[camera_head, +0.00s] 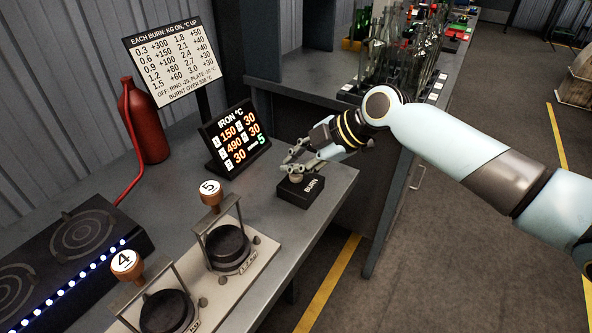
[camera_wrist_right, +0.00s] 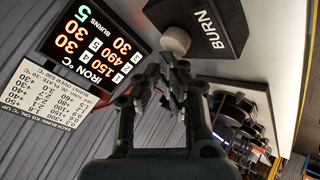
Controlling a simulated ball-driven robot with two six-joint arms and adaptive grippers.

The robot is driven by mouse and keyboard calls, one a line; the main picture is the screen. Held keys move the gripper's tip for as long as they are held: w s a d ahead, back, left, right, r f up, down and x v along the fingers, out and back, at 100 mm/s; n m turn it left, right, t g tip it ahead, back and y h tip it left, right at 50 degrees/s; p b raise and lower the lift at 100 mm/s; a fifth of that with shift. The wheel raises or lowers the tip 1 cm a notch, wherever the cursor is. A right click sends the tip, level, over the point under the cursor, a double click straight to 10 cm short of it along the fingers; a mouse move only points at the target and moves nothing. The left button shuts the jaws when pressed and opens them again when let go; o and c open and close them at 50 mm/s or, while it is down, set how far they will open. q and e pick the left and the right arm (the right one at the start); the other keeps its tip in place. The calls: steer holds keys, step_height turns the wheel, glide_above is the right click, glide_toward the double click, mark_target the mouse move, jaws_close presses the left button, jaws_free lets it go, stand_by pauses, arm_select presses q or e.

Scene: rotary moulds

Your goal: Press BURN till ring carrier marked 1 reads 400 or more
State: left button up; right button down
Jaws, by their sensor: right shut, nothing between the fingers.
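The black BURN box (camera_head: 301,190) sits near the table's right edge with a pale round button on top. In the wrist view the BURN box (camera_wrist_right: 208,30) shows its button (camera_wrist_right: 175,41) just beyond the fingertips. My right gripper (camera_head: 292,168) is shut and empty, right at the button; I cannot tell whether it touches. It also shows in the wrist view (camera_wrist_right: 166,78). The IRON °C display (camera_head: 236,140) reads 150, 490 and 30 on the left, 30 and 30 on the right, with a green 5. The top-left 150 appears to be line 1. No carrier marked 1 is identifiable. My left gripper is out of view.
Carriers with tags 5 (camera_head: 210,189) and 4 (camera_head: 125,262) stand on a pale plate left of the box. A black hotplate (camera_head: 85,236), a red bottle (camera_head: 146,125) and a burn chart (camera_head: 174,60) stand further left. Glass bottles (camera_head: 400,55) stand on the back bench.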

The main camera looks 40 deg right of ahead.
mark_target(295, 175)
steer(key=shift+r, duration=0.4)
steer(key=shift+r, duration=0.1)
step_height(295, 175, up, 5)
steer(key=p, duration=0.4)
stand_by(0.6)
